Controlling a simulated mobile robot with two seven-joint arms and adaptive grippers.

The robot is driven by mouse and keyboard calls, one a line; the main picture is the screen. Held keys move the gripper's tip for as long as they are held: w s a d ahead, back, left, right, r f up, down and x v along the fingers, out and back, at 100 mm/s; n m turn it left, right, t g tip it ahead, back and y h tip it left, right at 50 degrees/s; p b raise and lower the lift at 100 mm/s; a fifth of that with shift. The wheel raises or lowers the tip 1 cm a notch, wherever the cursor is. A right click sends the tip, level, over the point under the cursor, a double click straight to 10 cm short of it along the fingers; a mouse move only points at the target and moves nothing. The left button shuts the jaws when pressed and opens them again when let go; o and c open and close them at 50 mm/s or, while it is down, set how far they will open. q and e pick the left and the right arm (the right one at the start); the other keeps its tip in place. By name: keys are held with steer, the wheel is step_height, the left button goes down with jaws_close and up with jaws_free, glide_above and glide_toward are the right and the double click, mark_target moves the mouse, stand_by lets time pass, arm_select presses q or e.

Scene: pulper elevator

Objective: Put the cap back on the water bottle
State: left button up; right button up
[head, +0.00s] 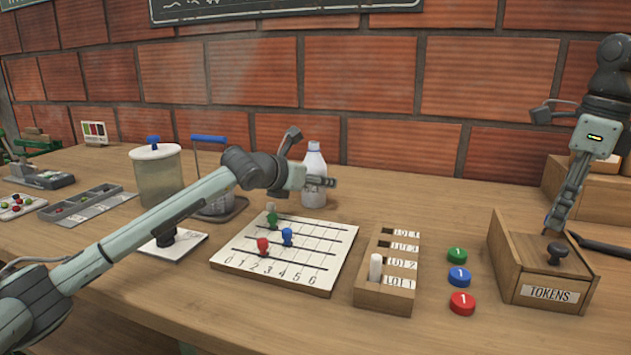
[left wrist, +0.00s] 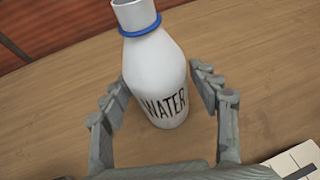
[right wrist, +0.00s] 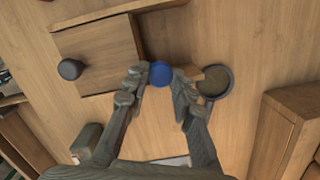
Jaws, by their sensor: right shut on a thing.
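The white water bottle (head: 314,160) stands upright at the back of the table, near the wall. In the left wrist view the bottle (left wrist: 160,85) has a bare open neck with a blue ring below it. My left gripper (head: 318,183) is at the bottle, its fingers open on both sides of the body (left wrist: 157,92); whether either finger touches is unclear. My right gripper (head: 556,222) is above the tokens box area at the right. In the right wrist view it is shut on a round blue cap (right wrist: 161,74) at its fingertips.
The tokens box (head: 540,285) with a dark knob lies below my right gripper. A round dark dish (right wrist: 216,82) is near it. A lot block (head: 388,285), several colored tokens and a pegged board (head: 300,272) lie between the arms. A glass jar (head: 158,180) stands left.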

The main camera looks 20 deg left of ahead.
mark_target(313, 142)
arm_select(q)
steer(key=c, duration=1)
steer(key=shift+r, duration=0.1)
steer(key=shift+c, duration=0.2)
step_height(313, 142, up, 10)
steer(key=shift+f, duration=0.1)
steer(key=o, duration=0.7)
jaws_close()
